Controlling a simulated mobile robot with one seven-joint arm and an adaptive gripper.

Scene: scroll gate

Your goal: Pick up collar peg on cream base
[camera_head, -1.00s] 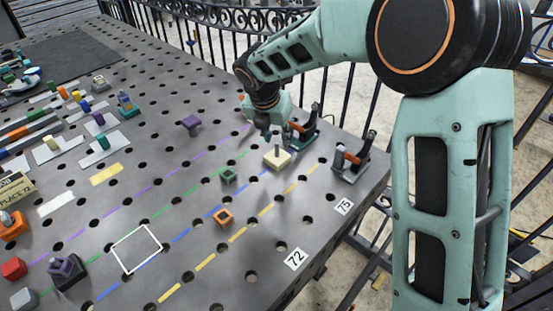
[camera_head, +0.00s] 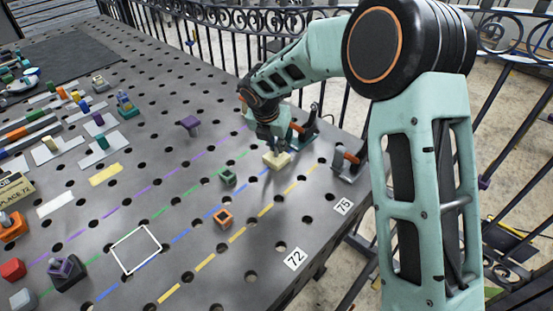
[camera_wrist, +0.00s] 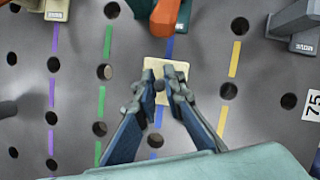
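The collar peg's cream base (camera_head: 276,160) lies on the perforated table near the right edge, on the blue dashed line. My gripper (camera_head: 270,144) is right over it in the head view and hides most of the peg. In the wrist view the cream base (camera_wrist: 152,65) shows beyond and under my fingertips. My gripper (camera_wrist: 163,82) points down at it with a narrow gap between its two dark fingers. The upright peg is at or between the fingertips, but I cannot see clearly whether they touch it.
A white square outline (camera_head: 136,249) is clear at the front left.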

